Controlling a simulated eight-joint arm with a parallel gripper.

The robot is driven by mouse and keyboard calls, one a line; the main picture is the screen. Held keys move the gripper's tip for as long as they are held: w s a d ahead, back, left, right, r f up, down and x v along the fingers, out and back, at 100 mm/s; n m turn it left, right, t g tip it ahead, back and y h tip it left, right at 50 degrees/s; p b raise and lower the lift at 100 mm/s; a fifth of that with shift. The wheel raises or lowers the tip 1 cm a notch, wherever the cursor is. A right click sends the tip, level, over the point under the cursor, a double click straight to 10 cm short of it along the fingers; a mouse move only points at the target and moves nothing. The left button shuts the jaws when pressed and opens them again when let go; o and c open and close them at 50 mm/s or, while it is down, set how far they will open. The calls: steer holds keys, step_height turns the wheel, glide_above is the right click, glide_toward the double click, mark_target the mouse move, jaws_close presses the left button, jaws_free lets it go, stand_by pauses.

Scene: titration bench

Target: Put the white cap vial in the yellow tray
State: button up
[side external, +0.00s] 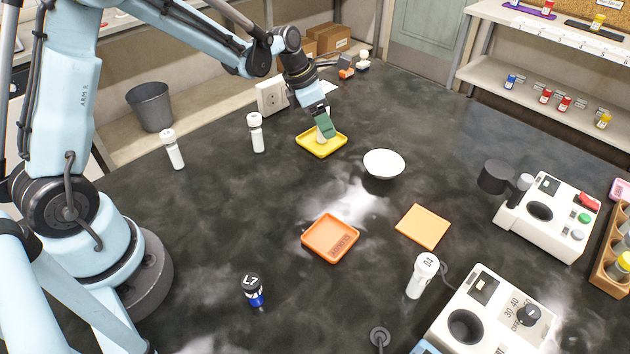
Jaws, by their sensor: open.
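The yellow tray (310,146) lies at the back middle of the dark bench. My gripper (325,129), with green fingers, points down over it and is open. A small pale thing (320,138) shows beside the fingers, at the tray; it is mostly hidden, and I cannot tell whether it is a vial or a finger part. A white vial with a white cap (256,134) stands left of the tray. Another white vial (173,150) stands farther left. A larger white vial (420,278), marked on its cap, stands at the front right.
A white bowl (384,164) sits right of the yellow tray. An orange tray (330,239), an orange mat (422,227) and a dark-capped blue vial (252,290) are nearer. White instruments (548,220) stand right. The left-middle bench is clear.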

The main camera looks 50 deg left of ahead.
steer(key=v, duration=1.1)
steer(key=s+d+m+t+y, duration=0.1)
steer(key=s+d+m, duration=0.1)
steer(key=s+m, duration=0.6)
steer(key=s+d+m+t+y, duration=0.1)
steer(key=s+m, duration=0.6)
steer(key=m, duration=1.4)
steer(key=shift+s+d+t+y, duration=0.35)
steer(key=shift+d+t, duration=0.35)
steer(key=shift+d, duration=0.4)
steer(key=shift+o, duration=0.3)
steer(key=shift+r, duration=0.1)
